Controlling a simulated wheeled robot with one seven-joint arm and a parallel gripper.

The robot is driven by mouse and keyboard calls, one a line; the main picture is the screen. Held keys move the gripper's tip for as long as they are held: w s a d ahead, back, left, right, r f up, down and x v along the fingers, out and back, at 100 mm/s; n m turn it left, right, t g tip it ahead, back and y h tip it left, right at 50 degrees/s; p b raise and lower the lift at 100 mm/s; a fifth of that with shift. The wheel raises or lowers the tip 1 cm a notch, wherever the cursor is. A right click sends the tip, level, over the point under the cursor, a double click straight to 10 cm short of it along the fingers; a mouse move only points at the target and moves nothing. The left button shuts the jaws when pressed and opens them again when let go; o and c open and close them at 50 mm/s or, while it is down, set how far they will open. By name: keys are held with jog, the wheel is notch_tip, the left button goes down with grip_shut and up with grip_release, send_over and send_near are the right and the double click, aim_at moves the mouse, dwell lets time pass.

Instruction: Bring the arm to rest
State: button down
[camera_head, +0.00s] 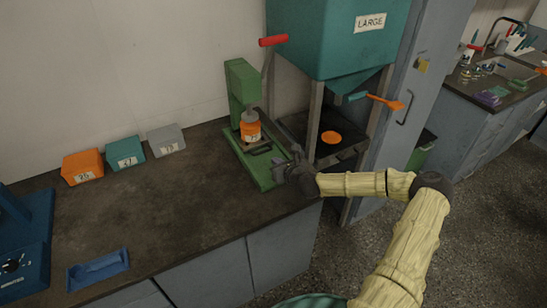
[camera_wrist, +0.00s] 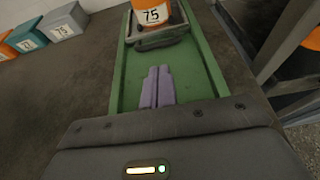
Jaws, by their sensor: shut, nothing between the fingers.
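My gripper (camera_head: 283,174) is at the front end of a green press-like stand (camera_head: 243,88) on the dark counter. Its purple-grey fingers (camera_wrist: 157,88) are together and empty in the wrist view, over the stand's green base. Ahead of the fingers, an orange container marked 75 (camera_wrist: 152,12) stands on a dark plate with a handle (camera_wrist: 161,38). The same orange container shows in the head view (camera_head: 250,131), under the stand's grey head. My arm reaches in from the lower right.
Orange (camera_head: 82,167), teal (camera_head: 125,152) and grey (camera_head: 166,140) bins stand along the wall. A blue tray (camera_head: 98,270) and a blue device (camera_head: 25,240) are at left. A teal hopper marked LARGE (camera_head: 335,35) stands right of the green stand. The middle counter (camera_head: 160,205) is clear.

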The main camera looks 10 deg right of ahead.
jog(key=shift+v, duration=1.25)
jog(key=shift+a+f, duration=0.1)
